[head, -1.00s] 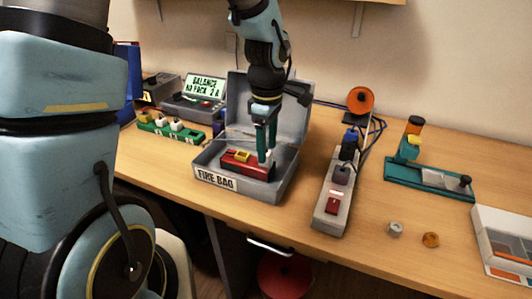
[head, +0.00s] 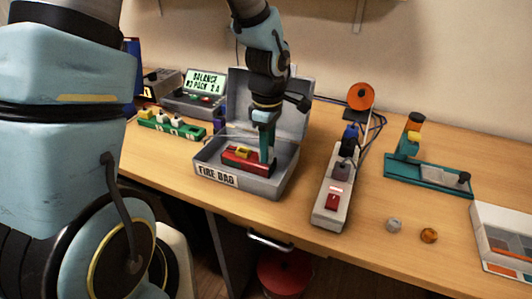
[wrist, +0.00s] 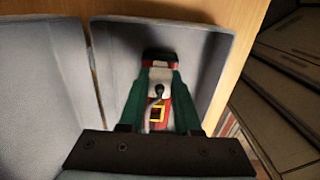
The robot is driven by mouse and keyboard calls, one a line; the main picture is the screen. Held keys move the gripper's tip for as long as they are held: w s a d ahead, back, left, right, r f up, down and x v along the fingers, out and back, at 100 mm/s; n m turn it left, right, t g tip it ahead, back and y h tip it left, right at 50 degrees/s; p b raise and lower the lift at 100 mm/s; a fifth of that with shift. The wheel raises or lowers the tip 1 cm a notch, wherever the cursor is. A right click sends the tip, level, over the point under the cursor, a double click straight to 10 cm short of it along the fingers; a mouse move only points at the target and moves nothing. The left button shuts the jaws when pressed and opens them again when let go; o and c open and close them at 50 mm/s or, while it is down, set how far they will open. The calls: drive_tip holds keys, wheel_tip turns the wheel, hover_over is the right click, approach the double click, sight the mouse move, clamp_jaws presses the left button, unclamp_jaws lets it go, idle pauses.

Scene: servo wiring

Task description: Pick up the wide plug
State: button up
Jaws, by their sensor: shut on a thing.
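My gripper (head: 266,158) points down into the open grey case marked FIRE BAG (head: 216,177). Its two green fingers (wrist: 158,85) are shut on a pale wide plug (wrist: 159,76) with a dark lead ending in a dark knob in front of it. I take this for the wide plug. It sits over the red pack (head: 240,165), which also shows in the wrist view between the fingers (wrist: 153,127). A yellow connector (head: 243,154) is on the pack. In the head view the fingers hide the plug. I cannot tell whether it touches the pack.
The case's raised lid (head: 290,105) stands behind my gripper. A power strip (head: 325,212) is to the right, then a teal stand (head: 425,182). A green board (head: 180,130) and a lit display (head: 203,82) are to the left. The front right desk has small knobs (head: 428,235).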

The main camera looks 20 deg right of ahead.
clamp_jaws()
wheel_tip(320, 180, up, 10)
drive_tip(key=shift+b, duration=1.15)
